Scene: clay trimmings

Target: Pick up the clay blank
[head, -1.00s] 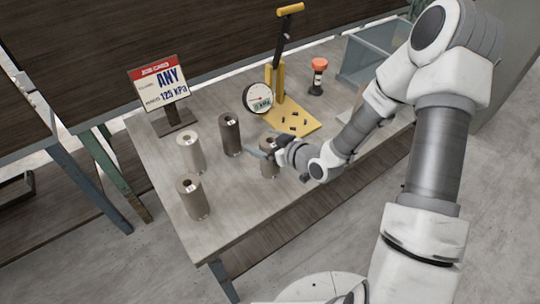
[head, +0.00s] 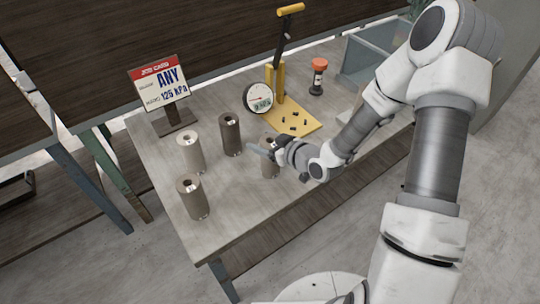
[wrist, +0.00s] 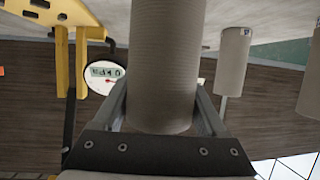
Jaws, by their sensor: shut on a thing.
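My gripper (head: 268,152) is shut on a grey-brown cylindrical clay blank (wrist: 165,60), one finger on each side in the wrist view. In the head view the held blank (head: 270,170) stands upright at the table's front right, partly hidden by the fingers. I cannot tell whether its base is off the table. Three other blanks stand upright to its left: a dark one (head: 230,135), a pale one (head: 192,155) and a grey-brown one (head: 192,200).
A yellow press (head: 280,85) with a dial gauge (head: 258,98) and small dark bits stands behind. A job card (head: 158,84) reads ANY, 125 kPa. An orange-topped tool (head: 318,75) and a glass-sided bin (head: 365,62) are at the back right. The table's (head: 240,215) front is clear.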

